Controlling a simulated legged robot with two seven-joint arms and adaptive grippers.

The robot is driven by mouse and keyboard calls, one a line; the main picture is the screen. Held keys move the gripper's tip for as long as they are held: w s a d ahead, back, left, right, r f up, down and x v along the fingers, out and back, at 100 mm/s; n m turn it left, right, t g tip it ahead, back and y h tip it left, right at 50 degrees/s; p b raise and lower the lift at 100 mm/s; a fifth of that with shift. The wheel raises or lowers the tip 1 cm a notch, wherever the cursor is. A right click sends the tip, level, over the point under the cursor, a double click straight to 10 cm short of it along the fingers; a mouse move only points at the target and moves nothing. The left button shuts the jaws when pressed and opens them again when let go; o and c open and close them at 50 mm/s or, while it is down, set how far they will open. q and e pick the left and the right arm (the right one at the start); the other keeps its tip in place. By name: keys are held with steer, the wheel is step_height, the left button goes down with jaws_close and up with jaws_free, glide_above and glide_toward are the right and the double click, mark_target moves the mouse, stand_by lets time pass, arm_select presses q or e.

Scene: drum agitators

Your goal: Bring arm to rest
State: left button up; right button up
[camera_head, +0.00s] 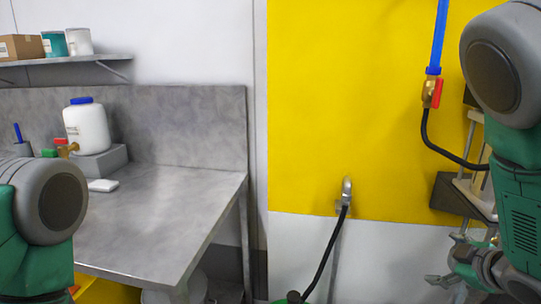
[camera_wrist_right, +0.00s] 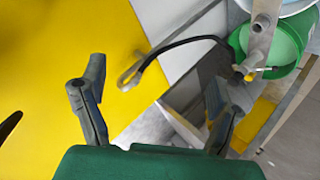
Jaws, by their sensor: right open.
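My right arm (camera_head: 515,215) comes down along the right edge of the head view. Its gripper (camera_head: 445,262) is low at the right, in front of the lower wall and partly hidden by the wrist. In the right wrist view the gripper (camera_wrist_right: 158,88) has its two fingers spread wide, with nothing between them. My left arm (camera_head: 45,215) shows at the lower left, beside the steel table; its gripper is out of view.
A steel table (camera_head: 150,225) with a white jug (camera_head: 87,127) stands left. A metal hook (camera_head: 346,190) with a black hose is on the wall. A blue pipe (camera_head: 438,40) with a red-handled valve hangs near my right arm. A green drum (camera_wrist_right: 285,45) shows in the wrist view.

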steer(key=s+a+f+m+g, duration=0.2)
steer(key=s+a+f, duration=0.1)
steer(key=s+f, duration=0.4)
steer(key=s+a+f+m+g, duration=0.25)
steer(key=s+f, duration=0.25)
steer(key=f, duration=0.5)
steer(key=s+a+f+m+g+b, duration=0.1)
steer(key=s+a+f+m+g, duration=0.1)
steer(key=s, duration=0.7)
steer(key=s+a+f+m+g, duration=0.2)
steer(key=s+a+f+g, duration=0.2)
steer(key=s+f, duration=0.3)
steer(key=s, duration=0.3)
steer(key=shift+a+f+m+b, duration=0.15)
steer(key=shift+a+m+b, duration=0.2)
steer(key=shift+a+b, duration=0.05)
